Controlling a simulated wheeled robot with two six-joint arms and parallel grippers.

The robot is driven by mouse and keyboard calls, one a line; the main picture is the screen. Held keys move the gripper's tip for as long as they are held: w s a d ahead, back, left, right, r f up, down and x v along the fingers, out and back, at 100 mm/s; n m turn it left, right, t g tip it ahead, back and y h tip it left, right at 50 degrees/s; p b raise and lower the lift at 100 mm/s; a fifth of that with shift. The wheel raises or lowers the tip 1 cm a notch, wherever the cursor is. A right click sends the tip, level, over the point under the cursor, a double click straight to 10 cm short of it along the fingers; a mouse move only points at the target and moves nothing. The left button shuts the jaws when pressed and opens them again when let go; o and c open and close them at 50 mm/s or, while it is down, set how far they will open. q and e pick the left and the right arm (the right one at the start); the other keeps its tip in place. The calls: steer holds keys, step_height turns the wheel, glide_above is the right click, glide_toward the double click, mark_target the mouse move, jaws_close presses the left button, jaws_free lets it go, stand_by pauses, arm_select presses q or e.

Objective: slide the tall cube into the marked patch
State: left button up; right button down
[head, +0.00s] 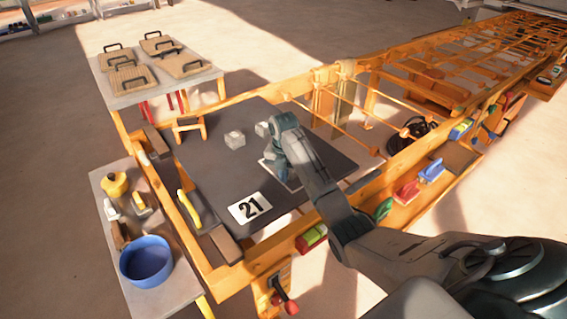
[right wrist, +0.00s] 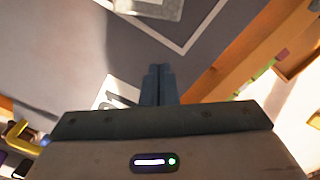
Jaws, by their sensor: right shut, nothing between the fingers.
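Two pale grey blocks stand on the dark table top in the head view: one block (head: 235,139) to the left and another block (head: 262,129) close beside my right arm. I cannot tell which is the tall cube. The marked patch (head: 264,170), a thin light outline, is partly hidden under my right gripper (head: 282,177), which points down there. In the right wrist view the gripper's fingers (right wrist: 157,72) are together and empty. A pale block (right wrist: 148,8) is cut by the top edge, near the patch's white outline (right wrist: 197,43). My left gripper is out of view.
A yellow-handled tool (head: 190,208) is at the left edge. Orange rails (head: 285,250) border the table. A side bench with a blue bowl (head: 146,261) stands left.

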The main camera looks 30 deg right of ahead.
steer(key=shift+w+d+f, duration=0.7)
steer(key=shift+w+d, duration=0.15)
steer(key=shift+d, duration=0.1)
steer(key=shift+w+d, duration=0.45)
steer(key=shift+d, duration=0.1)
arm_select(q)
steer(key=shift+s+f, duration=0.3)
